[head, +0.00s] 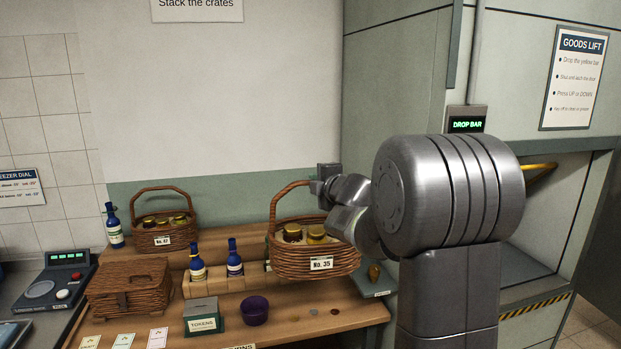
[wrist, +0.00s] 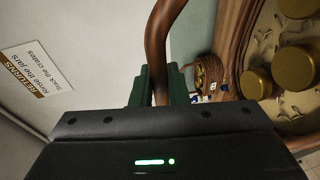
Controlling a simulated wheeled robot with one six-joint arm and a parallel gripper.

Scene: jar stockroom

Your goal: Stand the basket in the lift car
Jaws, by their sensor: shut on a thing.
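The wicker basket (head: 310,265) labelled No. 35 hangs over the wooden counter, with gold-lidded jars inside. My gripper (head: 322,185) is shut on its arched handle. In the wrist view the handle (wrist: 160,45) passes between the green finger pads (wrist: 158,85), and the basket (wrist: 233,45) with its gold lids shows at the right. The basket looks upright and clear of the counter, though its underside is hidden. The goods lift car (head: 530,268) is an opening at the right, partly hidden by my arm. A yellow bar (head: 541,175) slants up across its top.
A display (head: 467,125) by the lift reads DROP BAR. The counter (head: 340,304) holds another basket (head: 160,237) labelled No. 37, a lidded hamper (head: 128,290), blue bottles (head: 234,262), a tokens box (head: 203,318) and a purple bowl (head: 255,310). A striped sill (head: 535,307) edges the lift.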

